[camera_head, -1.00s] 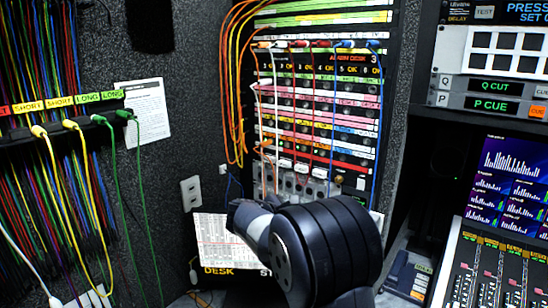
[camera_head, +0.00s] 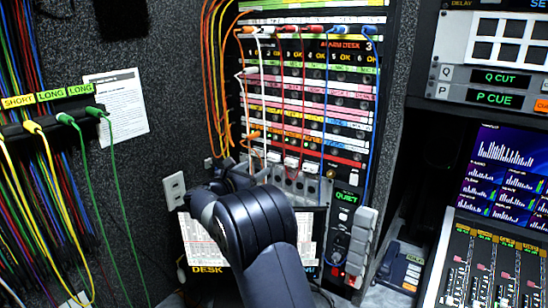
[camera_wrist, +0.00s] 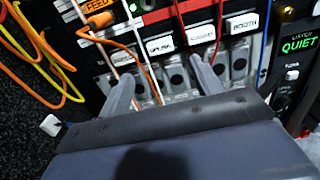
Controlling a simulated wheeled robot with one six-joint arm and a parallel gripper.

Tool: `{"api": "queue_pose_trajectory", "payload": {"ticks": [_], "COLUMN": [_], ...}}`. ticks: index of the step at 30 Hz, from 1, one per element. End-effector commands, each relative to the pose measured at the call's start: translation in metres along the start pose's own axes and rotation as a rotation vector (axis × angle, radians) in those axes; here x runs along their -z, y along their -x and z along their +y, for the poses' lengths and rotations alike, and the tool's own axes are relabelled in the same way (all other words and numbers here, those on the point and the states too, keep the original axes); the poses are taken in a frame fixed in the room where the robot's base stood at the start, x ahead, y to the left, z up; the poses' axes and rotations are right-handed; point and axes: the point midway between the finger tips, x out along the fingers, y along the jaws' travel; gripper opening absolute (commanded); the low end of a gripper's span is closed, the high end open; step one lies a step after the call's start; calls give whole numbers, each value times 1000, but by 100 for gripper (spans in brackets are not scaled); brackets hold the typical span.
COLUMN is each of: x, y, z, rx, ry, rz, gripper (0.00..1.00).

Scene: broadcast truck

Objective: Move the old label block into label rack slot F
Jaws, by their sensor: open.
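Several white label blocks sit in a row low on the patch rack. In the wrist view one with hard-to-read lettering (camera_wrist: 160,45) lies just beyond the gap between my fingers, with another (camera_wrist: 201,32) to its right and the BOOTH block (camera_wrist: 242,22) further right. I cannot tell which is the old label block, and no slot F marking is readable. My gripper (camera_wrist: 162,70) is open and empty, fingers pointing at the row. In the head view my arm hides the fingertips.
White, red and orange patch cords hang across the rack front (camera_head: 305,100), close to my fingers. A QUIET panel (camera_head: 345,197) stands right of the row. A DESK sheet (camera_head: 205,240) lies below. Green and yellow cords hang at left.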

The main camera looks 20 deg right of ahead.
Motion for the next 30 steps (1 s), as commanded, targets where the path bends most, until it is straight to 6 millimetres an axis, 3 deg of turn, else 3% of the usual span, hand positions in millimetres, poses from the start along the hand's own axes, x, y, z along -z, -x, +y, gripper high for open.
{"api": "queue_pose_trajectory", "payload": {"ticks": [18,30], "x": [-1,0], "y": [-74,-89], "z": [-1,0], "rx": [3,1], "ry": [0,-1], "rz": [0,0], "gripper": [62,62]}}
